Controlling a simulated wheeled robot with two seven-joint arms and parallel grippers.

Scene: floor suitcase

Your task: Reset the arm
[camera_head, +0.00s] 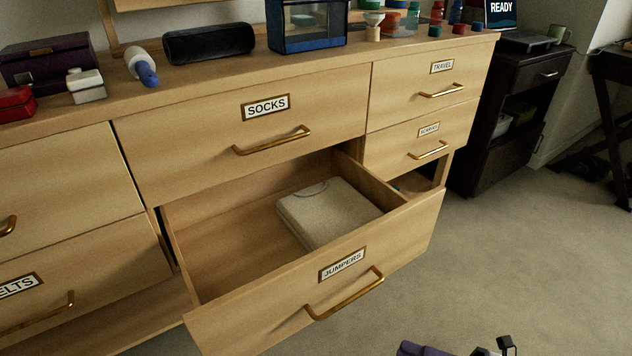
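My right gripper (493,348) shows only at the bottom edge, right of centre. Its dark tips just enter the picture, and most of it is cut off, so I cannot tell how far the fingers are apart. It is low in front of the dresser, apart from the open JUMPERS drawer (232,325). A purple part (420,349) shows beside it, mostly cut off; I cannot tell what it belongs to. My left gripper is not in view.
The JUMPERS drawer juts out from the wooden dresser, with a folded pale garment (328,213) inside. The SOCKS drawer (200,150) above is shut. Several objects, including a black speaker (209,43), line the top. Carpet (530,260) on the right is clear.

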